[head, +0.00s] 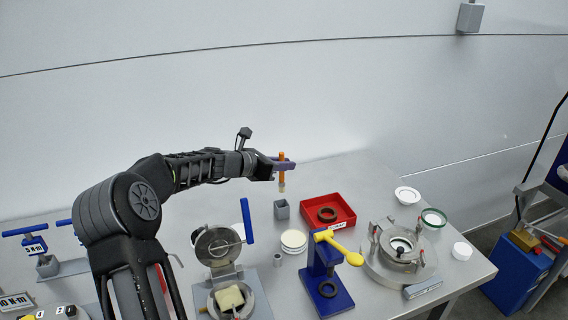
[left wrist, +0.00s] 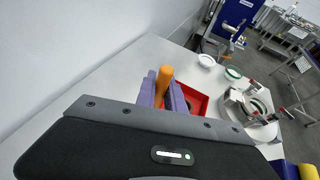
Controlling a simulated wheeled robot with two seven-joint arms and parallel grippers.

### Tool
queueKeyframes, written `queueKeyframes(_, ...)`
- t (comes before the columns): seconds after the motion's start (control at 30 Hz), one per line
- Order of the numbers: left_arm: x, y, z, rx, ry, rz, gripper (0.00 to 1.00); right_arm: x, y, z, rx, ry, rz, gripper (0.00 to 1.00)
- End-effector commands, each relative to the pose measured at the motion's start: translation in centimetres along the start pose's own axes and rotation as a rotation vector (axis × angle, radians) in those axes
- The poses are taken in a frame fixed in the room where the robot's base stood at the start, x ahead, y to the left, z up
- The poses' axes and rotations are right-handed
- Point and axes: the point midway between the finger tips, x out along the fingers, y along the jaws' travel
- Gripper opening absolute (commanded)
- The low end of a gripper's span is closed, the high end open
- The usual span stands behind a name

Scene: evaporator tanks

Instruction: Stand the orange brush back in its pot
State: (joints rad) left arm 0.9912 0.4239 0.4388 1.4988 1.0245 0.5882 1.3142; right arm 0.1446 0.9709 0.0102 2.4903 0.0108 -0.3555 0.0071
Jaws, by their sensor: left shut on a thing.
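My left gripper (head: 279,168) is shut on the orange brush (head: 282,170) and holds it upright above the table, bristles downward. In the left wrist view the orange handle (left wrist: 163,82) stands between the two purple fingers. A small grey square pot (head: 281,209) stands on the table below the brush in the head view, with the brush tip above it and apart from it. The pot cannot be made out in the left wrist view. My right gripper is not in view.
A red tray (head: 341,220) with a dark ring stands right of the pot. A blue press with a yellow handle (head: 338,248), a round metal fixture (head: 401,262) and an open hinged device (head: 226,262) stand nearer. White dishes lie around. The wall is close behind.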

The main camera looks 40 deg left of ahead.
Motion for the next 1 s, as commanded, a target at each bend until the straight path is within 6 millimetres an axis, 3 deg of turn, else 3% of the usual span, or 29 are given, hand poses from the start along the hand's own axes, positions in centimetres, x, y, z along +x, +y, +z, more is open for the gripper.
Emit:
queueKeyframes(0.6,2.5,0.0,-6.0,-0.002,0.001,0.0,0.0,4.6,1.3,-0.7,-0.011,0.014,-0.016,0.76)
queueKeyframes(1.0,3.1,0.0,-7.4,0.0,0.0,0.0,0.0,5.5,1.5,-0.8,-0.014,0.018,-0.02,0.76)
